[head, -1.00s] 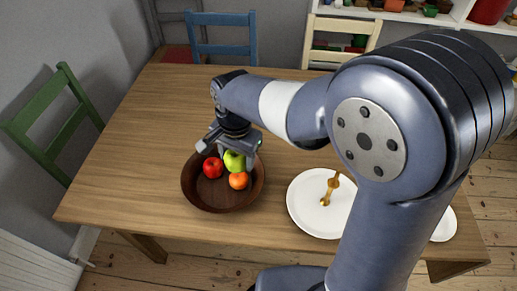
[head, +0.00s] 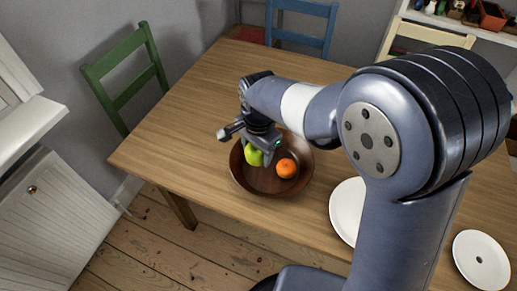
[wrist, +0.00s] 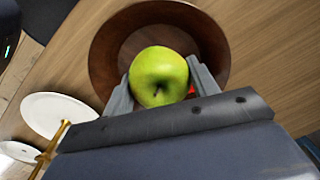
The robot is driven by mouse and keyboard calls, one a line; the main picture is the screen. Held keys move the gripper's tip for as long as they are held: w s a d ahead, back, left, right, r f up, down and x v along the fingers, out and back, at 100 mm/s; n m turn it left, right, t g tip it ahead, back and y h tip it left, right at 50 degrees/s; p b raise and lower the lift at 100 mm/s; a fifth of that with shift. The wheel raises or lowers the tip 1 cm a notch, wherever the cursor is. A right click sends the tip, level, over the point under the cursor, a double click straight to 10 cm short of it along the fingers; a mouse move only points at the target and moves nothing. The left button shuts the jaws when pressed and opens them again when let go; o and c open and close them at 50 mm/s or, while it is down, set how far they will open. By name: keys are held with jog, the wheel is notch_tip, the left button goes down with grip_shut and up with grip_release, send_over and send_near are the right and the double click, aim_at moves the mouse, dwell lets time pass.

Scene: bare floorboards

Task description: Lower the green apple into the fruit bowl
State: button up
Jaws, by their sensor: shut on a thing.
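The green apple (head: 253,156) is held between the two fingers of my gripper (head: 257,150). In the wrist view the apple (wrist: 158,75) sits between the grey fingertips, stem side facing the camera. The brown fruit bowl (head: 263,184) stands on the table below it. The apple is over the far left part of the bowl in the head view; I cannot tell its exact height above the bottom. An orange (head: 286,168) lies in the bowl to the apple's right. A sliver of red (wrist: 193,91) shows beside the right finger; the red apple is otherwise hidden.
A white plate (head: 345,208) lies right of the bowl, partly behind my arm. Another white plate (head: 482,258) is farther right. A golden utensil (wrist: 53,147) shows in the wrist view. The table (head: 190,120) is clear left of the bowl. Green and blue chairs stand around it.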

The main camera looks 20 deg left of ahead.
jog(key=shift+f, duration=0.1)
dwell(0.4)
jog(key=b, duration=0.3)
send_over(257, 177)
jog(key=shift+f, duration=2.4)
jog(key=shift+f+b, duration=1.85)
jog(key=shift+f, duration=0.7)
jog(key=o, duration=1.1)
jog(key=r, duration=0.7)
jog(key=r+p, duration=0.1)
jog(key=r, duration=0.3)
jog(key=shift+d, duration=0.25)
jog(key=shift+f, duration=0.15)
